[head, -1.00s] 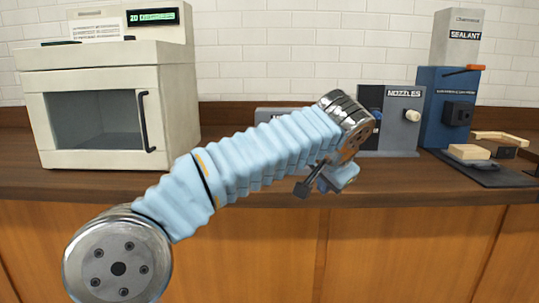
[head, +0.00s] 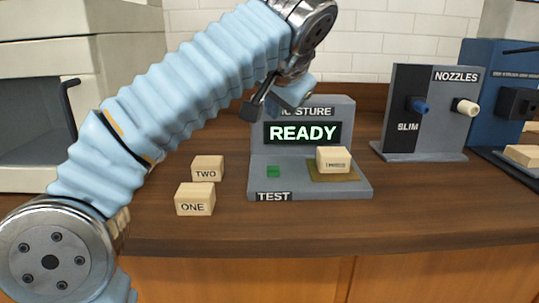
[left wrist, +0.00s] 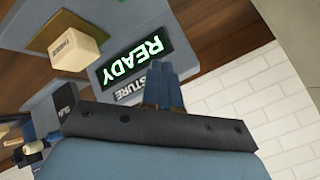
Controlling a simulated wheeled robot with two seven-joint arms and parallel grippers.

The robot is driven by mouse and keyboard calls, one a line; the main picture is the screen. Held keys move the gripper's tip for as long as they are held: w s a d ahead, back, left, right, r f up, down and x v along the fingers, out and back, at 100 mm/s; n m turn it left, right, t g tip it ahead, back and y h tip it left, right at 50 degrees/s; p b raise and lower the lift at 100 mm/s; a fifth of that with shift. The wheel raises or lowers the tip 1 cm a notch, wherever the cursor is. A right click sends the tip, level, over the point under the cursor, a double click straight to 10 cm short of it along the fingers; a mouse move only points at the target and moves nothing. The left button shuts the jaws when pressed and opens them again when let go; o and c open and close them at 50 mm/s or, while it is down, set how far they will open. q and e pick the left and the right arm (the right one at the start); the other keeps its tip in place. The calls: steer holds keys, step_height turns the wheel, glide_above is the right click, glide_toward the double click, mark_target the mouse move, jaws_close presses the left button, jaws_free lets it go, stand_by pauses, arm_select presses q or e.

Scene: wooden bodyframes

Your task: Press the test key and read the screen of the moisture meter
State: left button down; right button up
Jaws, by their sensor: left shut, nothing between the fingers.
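The grey moisture meter (head: 310,188) stands on the wooden counter. Its screen (head: 302,133) reads READY in green letters and also shows in the left wrist view (left wrist: 132,56). The green test key (head: 273,171) is on the meter's base, above the label TEST. A wooden block (head: 333,160) rests on the meter's brown pad; its label looks like THREE in the left wrist view (left wrist: 75,47). My left gripper (head: 260,107) is shut and empty, above the key and in front of the meter's upper left corner, apart from the key. My right gripper is out of view.
Blocks labelled ONE (head: 195,199) and TWO (head: 207,168) sit left of the meter. The nozzle stand (head: 440,110), with SLIM and NOZZLES labels, and the blue sealant unit (head: 490,90) stand right. A white oven-like cabinet (head: 110,75) is left. The counter's front is clear.

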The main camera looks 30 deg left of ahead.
arm_select(q)
steer(key=shift+w+a, duration=0.1)
steer(key=shift+w, duration=0.05)
steer(key=b, duration=0.3)
glide_above(275, 170)
step_height(275, 170, down, 7)
steer(key=shift+f, duration=0.2)
steer(key=shift+f+b, duration=0.35)
steer(key=shift+f, duration=0.35)
stand_by(1.6)
steer(key=shift+f, duration=0.4)
